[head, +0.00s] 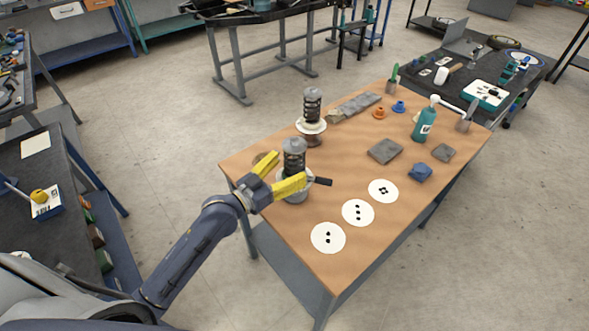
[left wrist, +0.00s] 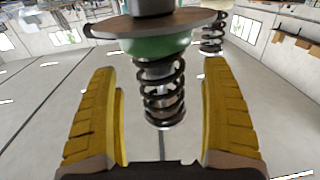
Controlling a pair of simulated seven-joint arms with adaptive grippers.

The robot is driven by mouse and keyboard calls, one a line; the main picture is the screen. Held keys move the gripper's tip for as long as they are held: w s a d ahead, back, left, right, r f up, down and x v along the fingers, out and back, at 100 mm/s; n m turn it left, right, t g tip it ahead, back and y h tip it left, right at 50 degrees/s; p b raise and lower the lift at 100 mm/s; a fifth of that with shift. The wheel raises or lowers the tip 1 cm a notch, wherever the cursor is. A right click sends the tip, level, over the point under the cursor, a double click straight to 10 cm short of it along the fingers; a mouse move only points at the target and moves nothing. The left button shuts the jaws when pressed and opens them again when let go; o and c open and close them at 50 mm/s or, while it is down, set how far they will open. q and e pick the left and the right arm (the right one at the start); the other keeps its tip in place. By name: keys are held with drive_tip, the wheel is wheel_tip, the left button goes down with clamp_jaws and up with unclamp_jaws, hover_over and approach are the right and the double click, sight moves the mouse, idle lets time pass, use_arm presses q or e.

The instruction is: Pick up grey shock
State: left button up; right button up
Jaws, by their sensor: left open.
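Two upright spring shocks stand near the left edge of the wooden table (head: 345,262). The nearer shock (head: 294,160) has a dark coil, a grey cap and a pale grey base. The farther shock (head: 312,105) has a dark coil, a white disc and a brown base. My left gripper (head: 289,169) is open, its yellow fingers on either side of the nearer shock. In the left wrist view, a dark coil (left wrist: 158,95) shows inverted between the open fingers (left wrist: 163,112), with visible gaps to both. The farther coil (left wrist: 212,33) shows behind. My right gripper is not in view.
Three white dotted discs (head: 328,238) lie along the table's near side. A small black piece (head: 322,181) is by a fingertip. A teal bottle (head: 424,124), grey block (head: 384,151), blue lump (head: 419,172) and orange piece (head: 379,112) are farther right.

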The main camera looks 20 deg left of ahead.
use_arm(q)
drive_tip(key=shift+x, duration=1.25)
drive_tip(key=shift+c, duration=0.2)
drive_tip(key=c, duration=1.5)
drive_tip(key=shift+r, duration=0.15)
drive_tip(key=shift+c, duration=0.5)
drive_tip(key=shift+r, duration=0.1)
